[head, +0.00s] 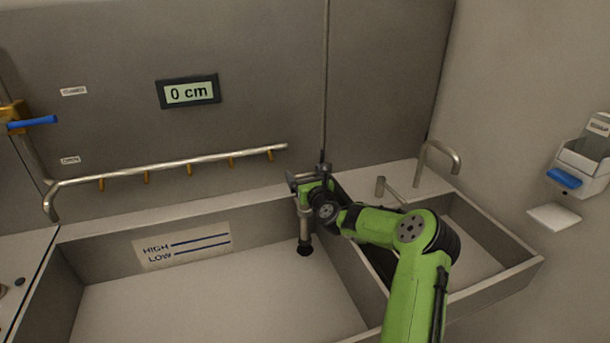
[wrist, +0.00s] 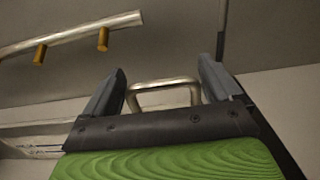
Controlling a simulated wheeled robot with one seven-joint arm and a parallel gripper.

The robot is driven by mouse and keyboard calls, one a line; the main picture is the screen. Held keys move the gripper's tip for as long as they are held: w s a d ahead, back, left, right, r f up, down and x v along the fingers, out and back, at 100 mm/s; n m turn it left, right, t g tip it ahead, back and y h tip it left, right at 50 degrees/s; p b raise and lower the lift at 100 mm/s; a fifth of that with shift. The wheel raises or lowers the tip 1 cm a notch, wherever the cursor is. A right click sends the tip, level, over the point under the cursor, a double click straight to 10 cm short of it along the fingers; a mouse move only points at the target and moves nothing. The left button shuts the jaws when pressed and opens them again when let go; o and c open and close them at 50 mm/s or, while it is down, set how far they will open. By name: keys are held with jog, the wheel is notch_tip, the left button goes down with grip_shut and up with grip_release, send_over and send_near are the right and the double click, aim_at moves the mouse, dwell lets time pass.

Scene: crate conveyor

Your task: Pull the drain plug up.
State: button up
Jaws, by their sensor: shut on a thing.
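The drain plug (head: 304,228) is an upright metal tube with a black lower end, at the right back corner of the large basin (head: 225,300). Its metal loop handle (wrist: 163,84) shows between the two dark fingers in the wrist view. My gripper (head: 302,182) is at the top of the tube, shut on the handle. The fingers hide the handle in the head view. I cannot tell whether the black lower end sits in the drain or is clear of it.
A display (head: 188,91) on the back wall reads 0 cm. A spray pipe (head: 165,171) with several brass nozzles runs above the basin's back rim. A smaller basin (head: 480,235) with a tap (head: 437,152) lies to the right. A thin vertical rod (head: 325,80) stands behind my gripper.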

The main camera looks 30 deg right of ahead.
jog(key=shift+r, duration=0.4)
jog(key=o, duration=1.2)
jog(key=shift+s+f, duration=0.1)
jog(key=shift+s, duration=0.3)
jog(key=shift+b+v, duration=0.5)
jog(key=shift+v, duration=7)
jog(key=shift+a, duration=0.1)
